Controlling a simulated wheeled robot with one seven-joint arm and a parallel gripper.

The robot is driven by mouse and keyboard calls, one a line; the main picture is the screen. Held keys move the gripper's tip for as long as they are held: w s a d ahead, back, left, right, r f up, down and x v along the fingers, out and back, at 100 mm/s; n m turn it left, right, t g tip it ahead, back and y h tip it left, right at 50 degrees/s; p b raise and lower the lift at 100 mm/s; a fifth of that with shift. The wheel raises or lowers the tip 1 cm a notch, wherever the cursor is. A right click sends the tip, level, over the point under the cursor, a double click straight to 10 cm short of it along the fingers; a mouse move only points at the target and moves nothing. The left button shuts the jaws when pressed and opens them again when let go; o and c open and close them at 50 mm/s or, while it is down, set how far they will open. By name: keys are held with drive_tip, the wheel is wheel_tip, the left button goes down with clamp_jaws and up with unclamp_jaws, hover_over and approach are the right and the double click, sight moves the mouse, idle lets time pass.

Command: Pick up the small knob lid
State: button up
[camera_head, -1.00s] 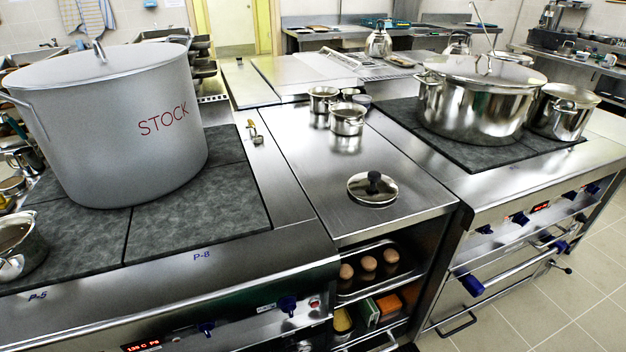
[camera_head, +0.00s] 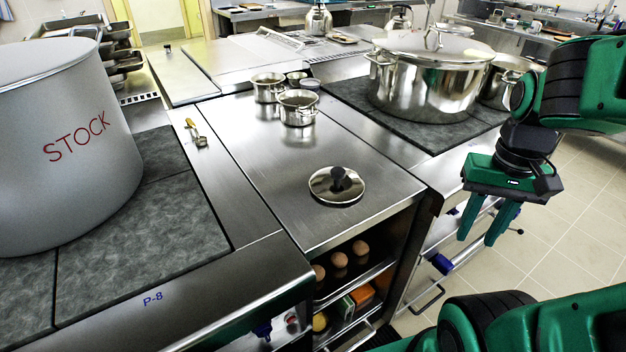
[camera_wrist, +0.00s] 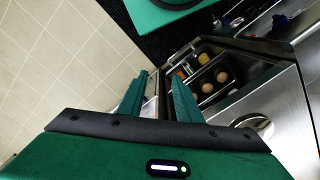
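The small knob lid (camera_head: 337,186) is a round shiny metal lid with a black knob. It lies flat, knob up, on the steel counter (camera_head: 262,160) near its front edge. In the wrist view part of the lid (camera_wrist: 262,126) shows at the right. My gripper (camera_head: 482,240) is green, points down and stands to the right of the lid, out in front of the right-hand stove. In the wrist view its two fingers (camera_wrist: 158,92) are apart with nothing between them. The lid is well away from the fingers.
A large pot marked STOCK (camera_head: 60,140) stands on the left cooktop. A big lidded pot (camera_head: 430,85) stands on the right cooktop. Small metal pots (camera_head: 298,108) stand behind the lid. Below the counter is an open shelf with eggs (camera_head: 340,259). The counter around the lid is clear.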

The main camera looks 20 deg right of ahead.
drive_tip(key=shift+d, duration=0.2)
drive_tip(key=o, duration=0.5)
drive_tip(key=shift+s+r, duration=0.25)
drive_tip(key=shift+s, duration=0.1)
drive_tip(key=n+t+y, duration=0.1)
drive_tip(key=n, duration=1.4)
approach(338, 170)
drive_tip(key=f, duration=0.3)
drive_tip(key=shift+a+f, duration=0.3)
drive_tip(key=shift+f, duration=0.1)
drive_tip(key=shift+w+a+f, duration=0.1)
drive_tip(key=shift+w+f, duration=0.1)
drive_tip(key=shift+f, duration=1.4)
drive_tip(key=shift+w+a+f, duration=0.1)
drive_tip(key=shift+w+f, duration=0.1)
drive_tip(key=shift+f, duration=1.4)
